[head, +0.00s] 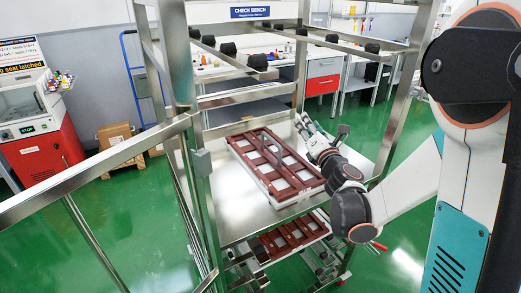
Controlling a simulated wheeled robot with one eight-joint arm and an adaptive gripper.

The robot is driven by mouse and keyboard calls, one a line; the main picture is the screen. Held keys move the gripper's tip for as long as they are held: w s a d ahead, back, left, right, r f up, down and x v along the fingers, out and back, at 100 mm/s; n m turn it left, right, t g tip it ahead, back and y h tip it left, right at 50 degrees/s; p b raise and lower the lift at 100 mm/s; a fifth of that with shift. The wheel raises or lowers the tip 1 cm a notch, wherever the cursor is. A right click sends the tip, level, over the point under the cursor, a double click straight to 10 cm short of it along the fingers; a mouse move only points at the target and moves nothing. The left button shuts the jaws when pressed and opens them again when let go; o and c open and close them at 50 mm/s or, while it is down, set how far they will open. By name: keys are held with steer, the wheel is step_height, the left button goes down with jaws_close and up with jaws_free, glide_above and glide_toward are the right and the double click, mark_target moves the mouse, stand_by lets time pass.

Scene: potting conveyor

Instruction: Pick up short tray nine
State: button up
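A reddish-brown slatted tray (291,184) with pale panels lies on a metal shelf of the steel rack. A grey upright handle-like piece stands near its middle. A similar brown tray (268,243) is on a lower level, partly hidden by the shelf above. No number can be read on either tray, so I cannot tell which is short tray nine. My gripper (322,125) is over the right far side of the upper tray, with its fingers apart and nothing seen between them. Whether it touches the tray is unclear.
The rack's steel posts and rails (180,70) surround the trays, with an upper bar close above my arm. Bare shelf (235,205) shows left of the upper tray. A red-and-white machine (40,125) stands at left. Green floor (130,225) is open at lower left.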

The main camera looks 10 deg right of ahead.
mark_target(281, 150)
steer(key=a+f+n+y, duration=0.1)
steer(key=f+n+y, duration=0.1)
steer(key=f+n, duration=0.1)
steer(key=a+f+n+g+y, duration=0.1)
steer(key=f+n, duration=0.3)
steer(key=f, duration=0.1)
steer(key=w+a+f+n+y, duration=0.1)
steer(key=a+f+n+y, duration=0.1)
steer(key=f+n, duration=0.2)
steer(key=shift+w+f+g+y, duration=0.1)
steer(key=shift+f+g+y, duration=0.2)
steer(key=shift+g, duration=0.1)
steer(key=shift+w+a+n, duration=0.1)
steer(key=shift+w+n, duration=0.1)
steer(key=shift+n, duration=0.1)
steer(key=p+x, duration=0.3)
steer(key=x, duration=0.3)
steer(key=shift+w+f, duration=0.15)
steer(key=shift+w, duration=0.15)
steer(key=shift+r+b+x, duration=0.2)
steer(key=shift+b+x, duration=0.4)
steer(key=shift+x, duration=1.1)
steer(key=shift+r+b+x, duration=0.15)
steer(key=shift+b+x, duration=0.45)
steer(key=shift+x, duration=1.05)
steer(key=shift+a, duration=0.15)
jaws_close()
